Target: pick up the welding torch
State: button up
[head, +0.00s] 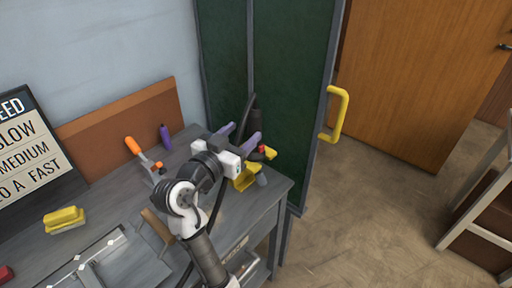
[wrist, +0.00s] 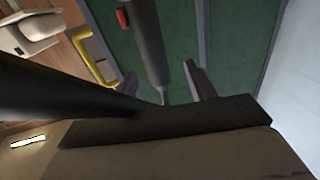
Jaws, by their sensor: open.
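The welding torch (wrist: 148,45) is a dark grey tube with a red button and a narrower tip in the wrist view. In the head view its dark upper part (head: 254,116) stands behind my gripper (head: 239,135), at the workbench's back right corner. My gripper's two purple fingers are apart. In the wrist view the torch's narrow end lies between the fingers of my gripper (wrist: 167,84), with no clear contact on either side. My wrist hides part of the torch in the head view.
A yellow piece (head: 245,178) sits at the corner of the workbench (head: 262,200). A green screen (head: 290,90) with a yellow handle (head: 338,112) stands close behind the gripper.

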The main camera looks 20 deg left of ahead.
aim_at(251, 128)
jog(key=w, duration=0.1)
jog(key=w+d+p, duration=0.1)
jog(key=w, duration=0.1)
jog(key=w+p, duration=0.1)
jog(key=shift+w+d, duration=0.35)
jog(key=shift+w, duration=0.35)
jog(key=shift+c, duration=0.2)
jog(key=c, duration=1)
